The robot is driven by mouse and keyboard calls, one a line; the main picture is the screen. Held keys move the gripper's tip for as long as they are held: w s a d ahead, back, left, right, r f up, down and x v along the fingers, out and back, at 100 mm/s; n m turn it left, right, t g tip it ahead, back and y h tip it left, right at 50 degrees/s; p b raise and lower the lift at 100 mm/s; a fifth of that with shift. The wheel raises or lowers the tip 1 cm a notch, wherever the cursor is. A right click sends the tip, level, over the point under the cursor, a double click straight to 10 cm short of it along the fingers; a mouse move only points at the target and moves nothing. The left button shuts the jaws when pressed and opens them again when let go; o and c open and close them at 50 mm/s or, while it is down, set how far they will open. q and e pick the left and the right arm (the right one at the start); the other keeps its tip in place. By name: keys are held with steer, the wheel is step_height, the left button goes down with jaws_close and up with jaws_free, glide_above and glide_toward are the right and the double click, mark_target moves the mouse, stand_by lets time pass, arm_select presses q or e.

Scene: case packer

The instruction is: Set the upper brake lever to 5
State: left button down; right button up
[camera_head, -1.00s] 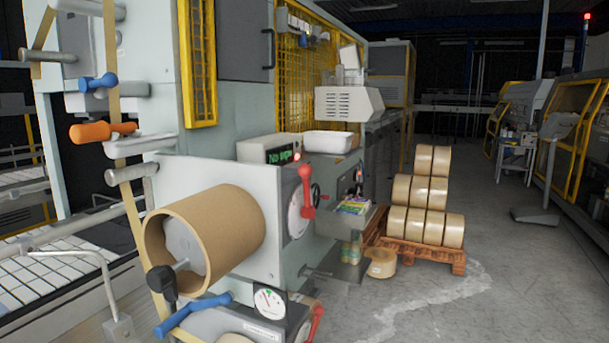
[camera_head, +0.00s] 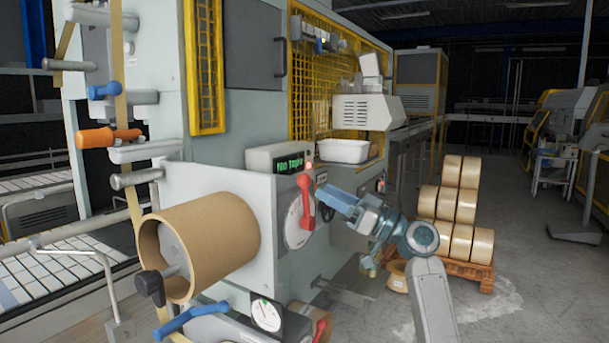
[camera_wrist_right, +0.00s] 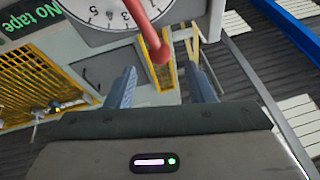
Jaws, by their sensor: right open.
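The upper brake lever (camera_head: 305,200) is red and stands roughly upright in front of a round white dial (camera_head: 294,226) on the machine's side panel. In the right wrist view the lever (camera_wrist_right: 145,28) crosses the numbered dial (camera_wrist_right: 88,12), and its rounded end lies between the finger lines, beyond the fingertips. The lever's exact reading cannot be told. My right gripper (camera_head: 328,198) is open and empty, just right of the lever; its two fingers (camera_wrist_right: 162,84) are spread in the wrist view. My left gripper is not in view.
A cardboard roll (camera_head: 205,240) sticks out left of the dial. A sign (camera_head: 285,164) reading "No tape" and a white tub (camera_head: 344,151) are above. A lower gauge (camera_head: 266,314) sits below. Stacked tape rolls (camera_head: 456,205) stand on a pallet at right.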

mark_target(309, 177)
steer(key=p+x, duration=0.1)
steer(key=x, duration=0.2)
steer(key=p+x, duration=0.1)
steer(key=x, duration=0.2)
steer(key=shift+d+r+p, duration=0.1)
steer(key=shift+r+p, duration=0.15)
steer(key=shift+p, duration=0.05)
steer(key=shift+w+a, duration=0.3)
steer(key=shift+a, duration=0.2)
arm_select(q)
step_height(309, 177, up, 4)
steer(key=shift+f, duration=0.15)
